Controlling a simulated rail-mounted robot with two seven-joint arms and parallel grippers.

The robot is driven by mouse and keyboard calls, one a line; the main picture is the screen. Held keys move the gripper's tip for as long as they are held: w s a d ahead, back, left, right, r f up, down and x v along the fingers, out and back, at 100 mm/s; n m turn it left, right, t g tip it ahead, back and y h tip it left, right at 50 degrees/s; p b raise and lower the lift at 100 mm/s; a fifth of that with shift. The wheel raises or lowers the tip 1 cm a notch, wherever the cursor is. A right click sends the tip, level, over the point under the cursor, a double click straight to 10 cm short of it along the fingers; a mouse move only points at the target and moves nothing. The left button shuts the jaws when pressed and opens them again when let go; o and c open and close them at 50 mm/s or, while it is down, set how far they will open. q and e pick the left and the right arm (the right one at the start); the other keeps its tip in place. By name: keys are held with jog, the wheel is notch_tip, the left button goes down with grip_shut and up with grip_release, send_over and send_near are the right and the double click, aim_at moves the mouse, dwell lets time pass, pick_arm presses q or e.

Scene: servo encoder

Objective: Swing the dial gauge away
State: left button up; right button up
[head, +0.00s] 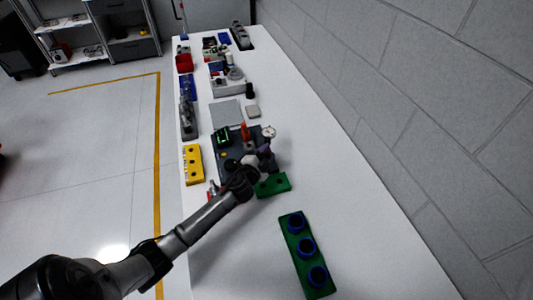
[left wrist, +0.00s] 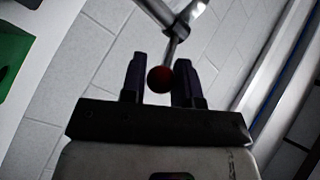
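The dial gauge (head: 268,131) has a small round white face and stands at the right edge of the dark fixture plate (head: 228,160) in the head view. My left gripper (head: 265,151) is just below it, close to its stand. In the left wrist view, a red ball (left wrist: 160,79) on a thin rod hangs from a silver bar (left wrist: 166,14). The ball appears between the two dark fingers of my left gripper (left wrist: 158,75). The fingers are apart, with a gap on each side of the ball; I cannot tell its depth. My right gripper is not in view.
A green block (head: 272,185) lies close to my left gripper. A green holder with blue rings (head: 305,255) is at the near right. A yellow block (head: 193,165) is at the left table edge. The wall (head: 420,100) runs along the right; the near table is mostly bare.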

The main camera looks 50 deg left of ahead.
pick_arm(q)
jog(key=o, duration=0.4)
jog(key=shift+r, duration=0.45)
jog(key=r, duration=0.2)
jog(key=d+r+p, duration=0.1)
jog(key=r, duration=0.1)
jog(key=shift+p, duration=0.3)
jog(key=w+d+r, duration=0.1)
jog(key=d+r, duration=0.5)
jog(key=d, duration=0.4)
jog(key=shift+w+d+p, duration=0.25)
jog(key=shift+d+p, duration=0.1)
jog(key=shift+a, duration=0.1)
